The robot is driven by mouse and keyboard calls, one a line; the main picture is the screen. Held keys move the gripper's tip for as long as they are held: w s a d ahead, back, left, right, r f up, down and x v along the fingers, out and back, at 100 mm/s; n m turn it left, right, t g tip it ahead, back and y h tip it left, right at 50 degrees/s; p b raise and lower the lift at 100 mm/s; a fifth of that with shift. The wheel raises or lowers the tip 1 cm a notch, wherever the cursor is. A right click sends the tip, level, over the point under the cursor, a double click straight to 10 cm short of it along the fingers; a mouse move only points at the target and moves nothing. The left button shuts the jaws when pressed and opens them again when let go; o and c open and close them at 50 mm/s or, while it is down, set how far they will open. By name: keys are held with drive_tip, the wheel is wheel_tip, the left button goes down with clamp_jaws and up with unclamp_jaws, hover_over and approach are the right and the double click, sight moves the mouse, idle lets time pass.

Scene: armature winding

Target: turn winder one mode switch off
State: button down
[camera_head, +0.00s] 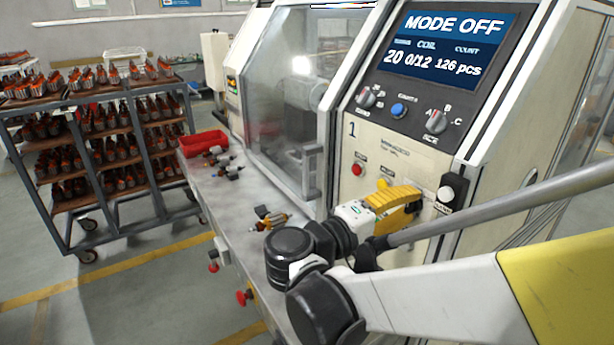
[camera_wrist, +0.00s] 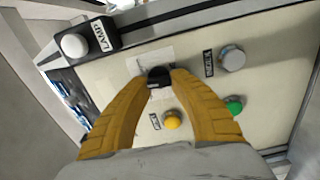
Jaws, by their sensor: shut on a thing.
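Winder one is the cream machine marked "1" (camera_head: 352,129). Its screen (camera_head: 440,45) reads "MODE OFF" at the top, with other readings below. My gripper (camera_head: 414,198) has its yellow fingers against the lower right of the front panel. In the wrist view my gripper (camera_wrist: 160,79) is shut on a small black knob (camera_wrist: 159,71), one finger on each side, over a white label plate. The fingers cover part of the knob, and I cannot read its label or exact setting. In the head view the gripper hides this knob.
Near the gripper are a white lamp button (camera_wrist: 75,46), a grey knob (camera_wrist: 232,58), a green button (camera_wrist: 234,104) and a yellow button (camera_wrist: 171,120). A red button (camera_head: 357,169) is further left. Parts and a red bin (camera_head: 203,142) lie on the ledge. A loaded rack (camera_head: 95,150) stands left.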

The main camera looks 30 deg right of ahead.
drive_tip(key=shift+n, duration=0.5)
drive_tip(key=c, duration=1.1)
unclamp_jaws()
drive_tip(key=a, duration=1.2)
drive_tip(key=shift+s, duration=0.45)
drive_tip(key=shift+d, duration=0.1)
